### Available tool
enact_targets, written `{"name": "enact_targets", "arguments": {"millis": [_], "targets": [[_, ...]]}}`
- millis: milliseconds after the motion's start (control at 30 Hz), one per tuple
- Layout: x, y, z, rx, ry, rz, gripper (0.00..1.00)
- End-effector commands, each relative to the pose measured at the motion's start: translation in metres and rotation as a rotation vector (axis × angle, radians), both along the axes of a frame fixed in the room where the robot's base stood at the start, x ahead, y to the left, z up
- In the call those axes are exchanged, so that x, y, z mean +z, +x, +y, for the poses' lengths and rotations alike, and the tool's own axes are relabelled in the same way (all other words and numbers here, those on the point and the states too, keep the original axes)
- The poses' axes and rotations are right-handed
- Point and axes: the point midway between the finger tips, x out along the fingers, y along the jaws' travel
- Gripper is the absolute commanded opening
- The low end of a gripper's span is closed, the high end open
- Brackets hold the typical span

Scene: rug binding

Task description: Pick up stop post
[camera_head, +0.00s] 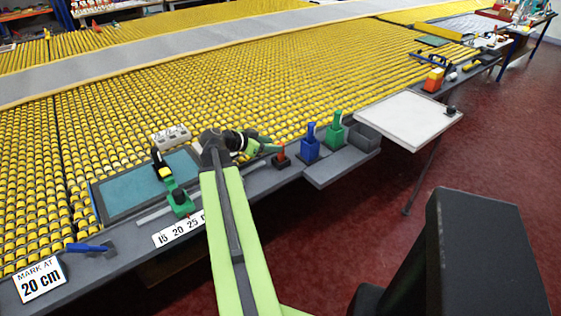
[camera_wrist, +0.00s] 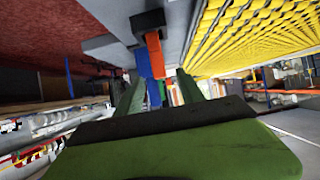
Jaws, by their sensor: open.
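A small red-orange post on a dark base, which looks like the stop post (camera_head: 281,157), stands on the grey front ledge of the roller table. My gripper (camera_head: 274,148) reaches right toward it, with its green fingers close to its upper left. In the wrist view, which looks upside down, the stop post (camera_wrist: 154,52) shows between and beyond the open fingers of my gripper (camera_wrist: 160,82). Nothing is held. I cannot tell whether a finger touches the post.
A blue holder (camera_head: 310,148) and a green holder (camera_head: 334,133) stand just right of the post, beside a grey bin (camera_head: 364,136). A white board (camera_head: 408,119) lies farther right. Left are a teal-topped tray (camera_head: 135,190) and a green slider (camera_head: 180,201).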

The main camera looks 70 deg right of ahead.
Motion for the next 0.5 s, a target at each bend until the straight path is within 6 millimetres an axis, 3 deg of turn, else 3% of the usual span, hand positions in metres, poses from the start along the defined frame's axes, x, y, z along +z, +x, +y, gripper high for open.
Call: {"name": "enact_targets", "arguments": {"millis": [100,367,500], "targets": [[-0.013,-0.009,-0.016,-0.001,0.0,0.0,0.45],[-0.014,-0.014,-0.022,-0.001,0.0,0.0,0.45],[-0.022,-0.022,-0.036,-0.002,0.0,0.0,0.45]]}}
